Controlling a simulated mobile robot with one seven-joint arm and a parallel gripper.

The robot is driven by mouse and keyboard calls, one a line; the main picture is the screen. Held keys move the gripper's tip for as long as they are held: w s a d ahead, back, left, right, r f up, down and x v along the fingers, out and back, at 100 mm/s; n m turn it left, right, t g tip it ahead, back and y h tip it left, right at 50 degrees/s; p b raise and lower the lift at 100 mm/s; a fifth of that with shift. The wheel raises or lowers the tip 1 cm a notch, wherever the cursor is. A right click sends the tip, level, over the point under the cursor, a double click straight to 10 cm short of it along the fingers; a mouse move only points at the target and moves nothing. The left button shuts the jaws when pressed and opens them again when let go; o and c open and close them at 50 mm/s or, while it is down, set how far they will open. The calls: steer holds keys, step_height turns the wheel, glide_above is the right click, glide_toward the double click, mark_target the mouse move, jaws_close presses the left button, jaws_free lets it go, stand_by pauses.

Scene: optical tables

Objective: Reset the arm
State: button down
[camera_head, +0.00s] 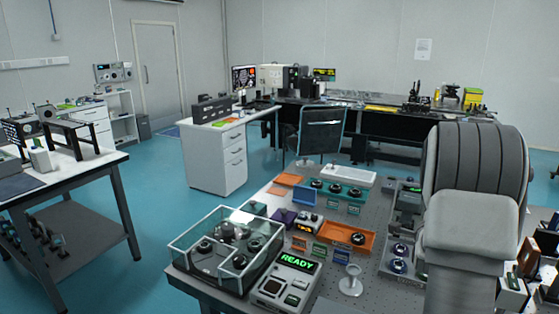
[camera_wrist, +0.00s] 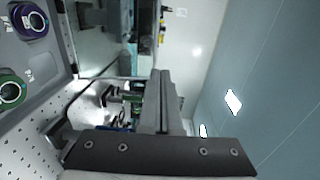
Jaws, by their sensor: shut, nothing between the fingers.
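My arm (camera_head: 472,225) rises large and grey at the right of the head view and covers part of the optical table (camera_head: 330,280). The gripper end is not visible in that view. In the wrist view my gripper (camera_wrist: 161,76) shows with its two fingers together and nothing between them. The wrist view is turned sideways. A purple-ringed part (camera_wrist: 28,20) and a green-ringed part (camera_wrist: 11,92) sit in a grey tray at its left, apart from the fingers.
The near table holds a clear-walled case (camera_head: 225,255), a box reading READY (camera_head: 285,280), an orange tray (camera_head: 334,237), a small white stand (camera_head: 351,281) and a white tray (camera_head: 348,176). A chair (camera_head: 321,132) stands behind. Blue floor (camera_head: 155,210) is open at left.

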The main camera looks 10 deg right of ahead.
steer(key=s+a+r+n+g+y+p, duration=0.15)
steer(key=a+r+n+y, duration=0.35)
steer(key=a, duration=0.6)
steer(key=s+a+r+n+g+y, duration=0.15)
steer(key=a+r+n, duration=0.35)
steer(key=a, duration=0.7)
steer(key=s+a+n+g+y, duration=0.2)
steer(key=s+a+n, duration=0.6)
steer(key=s, duration=0.4)
steer(key=s+a+f+n+g+y+p, duration=0.1)
steer(key=s+a+n+g+y, duration=0.1)
steer(key=s+a+n, duration=0.6)
steer(key=s+a, duration=0.2)
steer(key=s, duration=0.1)
steer(key=shift+s+f+g, duration=0.3)
steer(key=shift+s, duration=0.05)
steer(key=shift+a+y, duration=0.15)
steer(key=shift+y, duration=0.1)
